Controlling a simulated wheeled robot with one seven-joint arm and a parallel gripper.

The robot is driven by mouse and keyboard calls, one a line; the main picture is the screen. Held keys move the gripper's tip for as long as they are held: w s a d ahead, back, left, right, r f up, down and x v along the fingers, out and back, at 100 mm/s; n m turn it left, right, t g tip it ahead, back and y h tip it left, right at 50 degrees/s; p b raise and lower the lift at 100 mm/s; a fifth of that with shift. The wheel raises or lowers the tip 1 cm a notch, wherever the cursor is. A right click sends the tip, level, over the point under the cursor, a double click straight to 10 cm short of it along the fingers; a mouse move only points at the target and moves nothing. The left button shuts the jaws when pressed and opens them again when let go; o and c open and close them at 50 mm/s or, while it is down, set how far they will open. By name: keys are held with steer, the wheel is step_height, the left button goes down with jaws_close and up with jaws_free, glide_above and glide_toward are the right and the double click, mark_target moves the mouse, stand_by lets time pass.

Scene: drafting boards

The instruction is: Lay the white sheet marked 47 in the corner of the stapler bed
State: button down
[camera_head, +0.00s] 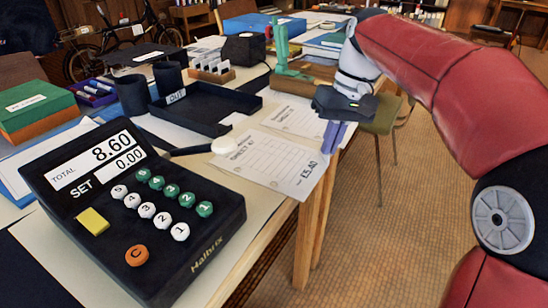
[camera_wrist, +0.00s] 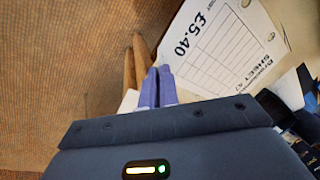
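The white sheet marked 47 (camera_head: 275,165) lies by the table's near right edge, printed with a grid and £5.40. It also shows in the wrist view (camera_wrist: 225,45), right of my fingers. The green stapler (camera_head: 282,45) stands farther back on a wooden bed (camera_head: 318,73); my arm hides part of its right side. My gripper (camera_head: 334,138) is at the sheet's right corner, beyond the table edge. In the wrist view its blue fingers (camera_wrist: 157,72) are side by side with no clear gap. No paper shows between them; whether they touch the sheet is unclear.
Another printed sheet (camera_head: 292,115) lies behind sheet 47. A black adding machine (camera_head: 215,205) fills the near left. A black tray (camera_head: 200,122) and a wooden card holder (camera_head: 212,76) stand behind. A green chair (camera_head: 384,115) is right of the table, with open floor (camera_head: 400,230).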

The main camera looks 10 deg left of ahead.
steer(key=shift+r, duration=0.1)
stand_by(0.4)
steer(key=a+p+v, duration=0.1)
steer(key=p+v, duration=0.4)
steer(key=v, duration=0.2)
steer(key=shift+s+a+r, duration=0.25)
steer(key=shift+s, duration=0.1)
stand_by(0.6)
stand_by(0.4)
